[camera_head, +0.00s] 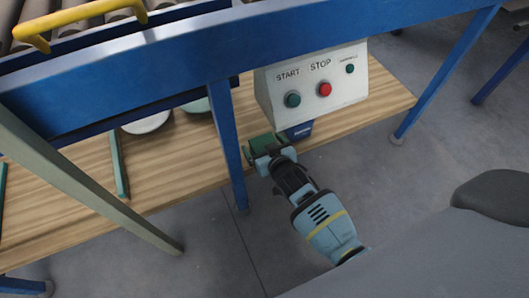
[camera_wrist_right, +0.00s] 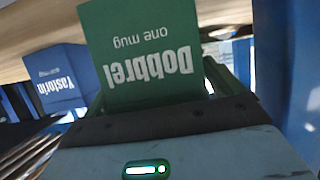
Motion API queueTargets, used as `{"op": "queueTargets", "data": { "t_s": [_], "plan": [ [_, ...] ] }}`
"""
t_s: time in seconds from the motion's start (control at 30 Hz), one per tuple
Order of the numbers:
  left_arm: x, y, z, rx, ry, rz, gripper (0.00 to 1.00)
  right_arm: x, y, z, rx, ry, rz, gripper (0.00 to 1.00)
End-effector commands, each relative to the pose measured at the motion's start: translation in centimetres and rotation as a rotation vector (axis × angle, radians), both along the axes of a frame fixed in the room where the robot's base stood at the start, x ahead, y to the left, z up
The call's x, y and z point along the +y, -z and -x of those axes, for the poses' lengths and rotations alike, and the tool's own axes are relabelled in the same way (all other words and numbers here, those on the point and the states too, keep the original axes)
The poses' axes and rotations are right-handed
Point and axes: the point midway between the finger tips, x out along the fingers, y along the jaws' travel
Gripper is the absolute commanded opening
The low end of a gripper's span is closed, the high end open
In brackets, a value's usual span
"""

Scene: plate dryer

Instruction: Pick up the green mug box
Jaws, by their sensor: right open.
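The green mug box (camera_head: 263,143) stands on the wooden shelf under the blue frame, near its front edge. In the right wrist view the green box (camera_wrist_right: 140,50) is large and close, its white "Dobbrel one mug" lettering upside down. My right gripper (camera_head: 264,150) reaches in from the front and is open at the green box. In the wrist view a green finger part shows beside the box's right side; the other finger is mostly hidden, and I cannot tell whether either touches it. My left gripper is not in view.
A blue box (camera_wrist_right: 65,75) marked "Yastorin" is beside the green one; it also shows in the head view (camera_head: 300,130). The control panel (camera_head: 315,90) with START and STOP buttons hangs above. A blue post (camera_head: 228,150) stands left of my right gripper.

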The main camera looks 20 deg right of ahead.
Motion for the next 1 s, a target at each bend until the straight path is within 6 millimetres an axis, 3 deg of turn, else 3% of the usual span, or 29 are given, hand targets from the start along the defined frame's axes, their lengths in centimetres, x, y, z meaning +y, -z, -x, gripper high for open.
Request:
{"op": "queueTargets", "data": {
  "t_s": [0.1,0.53,0.83,1.0],
  "plan": [
    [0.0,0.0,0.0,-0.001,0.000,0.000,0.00,0.0,-0.1,0.0,-0.001,0.000,0.000,0.90],
    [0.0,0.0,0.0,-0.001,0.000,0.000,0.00,0.0,-0.1,0.0,0.000,0.000,0.000,0.35],
    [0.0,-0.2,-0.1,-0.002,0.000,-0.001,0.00,0.0,-0.4,0.0,-0.003,0.000,0.000,0.35],
    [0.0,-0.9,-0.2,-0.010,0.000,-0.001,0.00,0.0,-1.6,-0.1,-0.006,0.000,0.000,0.35]
  ]
}}
